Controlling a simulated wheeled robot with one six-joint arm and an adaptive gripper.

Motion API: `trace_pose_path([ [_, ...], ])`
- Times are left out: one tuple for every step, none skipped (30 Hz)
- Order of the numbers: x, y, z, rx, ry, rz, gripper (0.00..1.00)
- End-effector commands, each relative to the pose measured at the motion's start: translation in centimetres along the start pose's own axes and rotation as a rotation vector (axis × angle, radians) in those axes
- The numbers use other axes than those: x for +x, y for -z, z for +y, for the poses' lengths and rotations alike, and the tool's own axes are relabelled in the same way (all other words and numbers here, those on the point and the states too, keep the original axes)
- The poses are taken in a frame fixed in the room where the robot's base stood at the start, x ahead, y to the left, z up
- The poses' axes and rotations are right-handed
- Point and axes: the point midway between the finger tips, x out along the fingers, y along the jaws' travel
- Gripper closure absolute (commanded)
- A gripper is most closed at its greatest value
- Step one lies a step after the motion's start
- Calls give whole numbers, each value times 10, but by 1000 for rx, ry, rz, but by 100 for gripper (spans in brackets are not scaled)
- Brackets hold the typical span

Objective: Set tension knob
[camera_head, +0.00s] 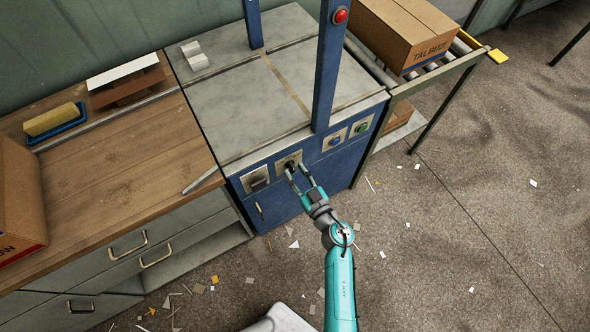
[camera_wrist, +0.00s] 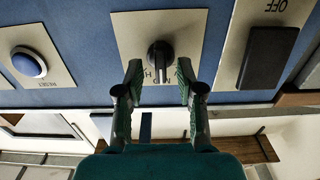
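The tension knob (camera_wrist: 160,58) is a black rotary knob with a pale pointer line on a light plate, with lettering that reads upside down beside it, partly hidden. In the head view the knob (camera_head: 290,164) sits on the blue front of the machine. My gripper (camera_head: 298,172) is in front of it. In the wrist view my gripper (camera_wrist: 159,76) is open, with one fingertip on each side of the knob and a visible gap on both sides. I cannot tell how deep the fingertips reach.
A black switch (camera_head: 257,180) marked OFF in the wrist view sits left of the knob. A blue RESET button (camera_head: 335,138) and a green button (camera_head: 361,127) sit right of it. A wooden bench (camera_head: 110,170) stands left, a roller conveyor (camera_head: 440,62) with a carton right.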

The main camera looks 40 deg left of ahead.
Motion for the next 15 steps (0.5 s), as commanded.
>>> trace_pose_path([
  [4, 0, -1, 0, 1, 0, 62],
  [6, 0, -1, 1, 1, -1, 62],
  [9, 0, -1, 1, 1, -1, 62],
  [10, 0, 0, 0, 1, -1, 62],
  [11, 0, 0, 0, 0, -1, 62],
  [12, 0, 0, 0, 0, -1, 62],
  [12, 0, 0, 0, 0, -1, 62],
  [12, 0, 0, 0, 0, -1, 62],
  [12, 0, 0, 0, -1, -1, 62],
  [12, 0, 0, 0, -1, -1, 62],
  [12, 0, 0, 0, -1, -1, 62],
  [12, 0, 0, 0, -1, -1, 62],
  [12, 0, 0, 0, -1, -1, 62],
  [12, 0, 0, 0, -1, -1, 65],
  [12, 0, 0, 0, -1, -1, 75],
])
